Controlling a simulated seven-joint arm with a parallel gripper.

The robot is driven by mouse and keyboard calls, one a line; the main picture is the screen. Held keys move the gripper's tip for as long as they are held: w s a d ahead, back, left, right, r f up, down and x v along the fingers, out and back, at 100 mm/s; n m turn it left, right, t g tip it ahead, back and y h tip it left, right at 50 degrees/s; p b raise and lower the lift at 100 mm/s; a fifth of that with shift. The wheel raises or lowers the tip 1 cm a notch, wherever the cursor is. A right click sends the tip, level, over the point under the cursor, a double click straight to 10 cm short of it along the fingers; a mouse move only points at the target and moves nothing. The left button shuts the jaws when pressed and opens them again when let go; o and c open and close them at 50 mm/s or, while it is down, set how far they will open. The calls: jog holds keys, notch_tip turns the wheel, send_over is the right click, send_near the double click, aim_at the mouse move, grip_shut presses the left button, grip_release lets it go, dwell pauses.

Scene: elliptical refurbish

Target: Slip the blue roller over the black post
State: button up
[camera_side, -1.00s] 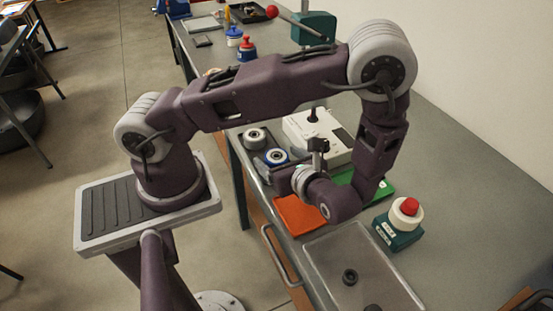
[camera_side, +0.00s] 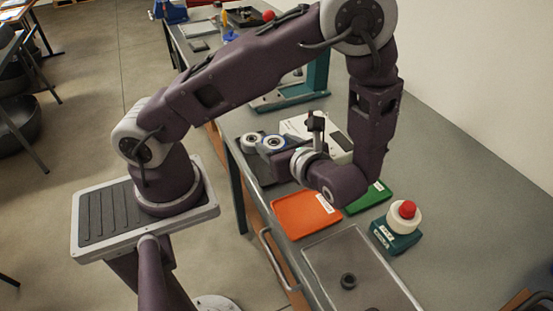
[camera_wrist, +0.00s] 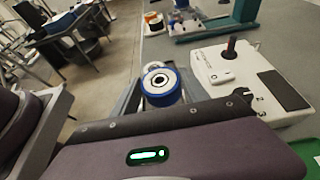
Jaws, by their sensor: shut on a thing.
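The blue roller (camera_side: 273,143), blue-rimmed with a pale face and dark centre hole, is held by my gripper (camera_side: 282,151), raised above the dark tray. In the wrist view the blue roller (camera_wrist: 162,86) shows with its hole facing up, just beyond my gripper's dark body; the fingertips are hidden there. The black post (camera_wrist: 231,46) stands upright on a white unit (camera_wrist: 212,68), right of the roller and apart from it.
A grey roller (camera_side: 250,139) sits left of the blue one. An orange tray (camera_side: 306,214), a green tray (camera_side: 368,197) and a red-topped button box (camera_side: 397,228) lie nearer. A metal tray (camera_side: 335,245) holds a small dark ring (camera_side: 348,281). A teal stand (camera_wrist: 215,28) rises behind the unit.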

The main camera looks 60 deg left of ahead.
notch_tip(320, 180, up, 4)
jog(key=shift+w+f, duration=0.1)
jog(key=shift+f, duration=0.1)
jog(key=shift+w+a+r, duration=0.15)
jog(key=shift+w+r, duration=0.1)
jog(key=shift+w, duration=0.4)
jog(key=w+a, duration=0.2)
jog(key=w, duration=0.3)
jog(key=r, duration=0.2)
send_over(312, 114)
jog(key=shift+d+f, duration=0.25)
jog(key=shift+d, duration=0.1)
jog(key=shift+f, duration=2.8)
jog(key=shift+f, duration=0.55)
jog(key=o, duration=1.2)
jog(key=shift+c, duration=0.2)
